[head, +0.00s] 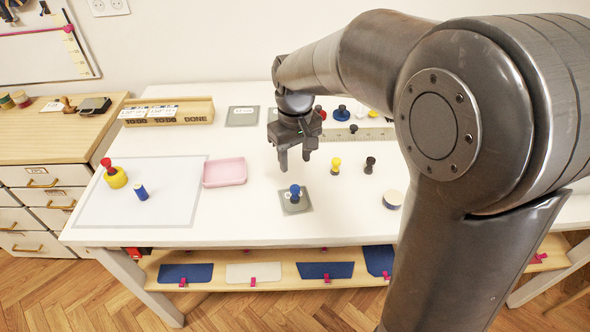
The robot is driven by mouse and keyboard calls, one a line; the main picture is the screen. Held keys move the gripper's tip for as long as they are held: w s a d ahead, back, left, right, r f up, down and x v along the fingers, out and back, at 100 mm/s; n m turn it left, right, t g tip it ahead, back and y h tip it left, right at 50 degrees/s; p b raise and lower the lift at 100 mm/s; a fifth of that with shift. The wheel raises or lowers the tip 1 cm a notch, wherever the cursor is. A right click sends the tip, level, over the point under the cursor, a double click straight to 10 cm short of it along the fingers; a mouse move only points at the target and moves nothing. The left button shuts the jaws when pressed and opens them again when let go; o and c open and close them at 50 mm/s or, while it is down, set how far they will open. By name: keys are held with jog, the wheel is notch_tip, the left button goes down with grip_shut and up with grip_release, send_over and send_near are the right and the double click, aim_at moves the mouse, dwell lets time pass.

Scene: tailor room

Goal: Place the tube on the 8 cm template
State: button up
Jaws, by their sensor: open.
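My gripper (296,160) is open and empty, pointing down above the white table. Below it, a grey square template (301,209) lies on the table with a blue knobbed piece (295,193) on it. Another grey square template (242,117) with a white label lies at the back; its writing is too small to read. A small blue cylinder (141,193), perhaps the tube, stands on the pale grey-edged mat at the left. I cannot tell which template is the 8 cm one.
A yellow pot with a red top (116,176) stands on the mat (180,208). A pink tray (225,172) is beside it. A yellow peg (335,165), a black peg (370,165) and a round tin (393,199) stand right of my gripper. A wooden box (167,112) is behind.

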jog(key=s+d+r+m+t, duration=0.2)
jog(key=s+d, duration=0.4)
jog(key=s, duration=0.3)
jog(key=s+d+r+m+t, duration=0.3)
jog(key=s+d, duration=0.4)
jog(key=s, duration=0.3)
notch_tip(320, 180, up, 3)
jog(key=shift+s+f+m+t, duration=0.15)
jog(key=shift+s+m+t, duration=0.15)
jog(key=shift+m, duration=0.4)
